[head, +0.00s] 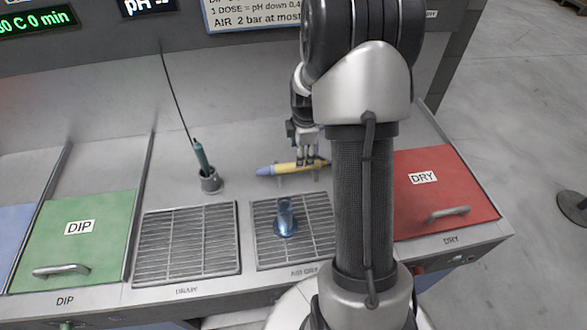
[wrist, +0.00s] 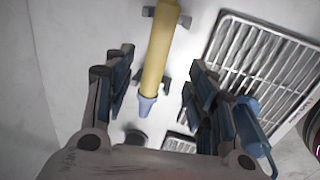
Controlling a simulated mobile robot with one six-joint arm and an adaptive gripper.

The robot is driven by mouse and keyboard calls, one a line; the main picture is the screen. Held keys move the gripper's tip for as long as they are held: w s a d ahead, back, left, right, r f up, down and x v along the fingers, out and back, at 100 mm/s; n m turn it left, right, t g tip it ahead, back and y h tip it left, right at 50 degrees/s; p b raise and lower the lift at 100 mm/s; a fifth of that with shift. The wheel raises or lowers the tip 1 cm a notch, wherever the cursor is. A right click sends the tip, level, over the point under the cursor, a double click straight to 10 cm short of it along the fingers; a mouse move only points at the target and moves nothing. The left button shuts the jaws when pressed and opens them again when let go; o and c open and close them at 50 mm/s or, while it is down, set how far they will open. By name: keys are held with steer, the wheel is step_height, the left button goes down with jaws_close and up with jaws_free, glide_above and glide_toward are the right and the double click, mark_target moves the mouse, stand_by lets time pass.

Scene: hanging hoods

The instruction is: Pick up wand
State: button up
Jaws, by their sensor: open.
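The wand (head: 283,169) has a yellow body and a blue tip, and lies level across small grey supports on the back ledge. In the wrist view the wand (wrist: 160,45) runs down from the top edge, with its blue tip pointing toward me. My gripper (head: 307,160) is over the wand's right part in the head view. In the wrist view my gripper (wrist: 161,78) is open, with one finger on each side of the wand and gaps between. The wand's right end is hidden by my arm in the head view.
A green probe (head: 201,154) on a cable stands in a metal cup (head: 210,181) left of the wand. A blue hollow piece (head: 285,217) stands on the right grate (head: 318,222). The left grate (head: 187,245) is empty. Green DIP (head: 90,255) and red DRY (head: 440,185) lids are shut.

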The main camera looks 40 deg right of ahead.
mark_target(292, 168)
steer(key=f, duration=0.2)
steer(key=w+f+b, duration=0.1)
steer(key=f, duration=0.2)
steer(key=w+f+b, duration=0.1)
steer(key=f, duration=0.2)
steer(key=shift+d+f, duration=0.1)
steer(key=shift+c, duration=0.3)
jaws_close()
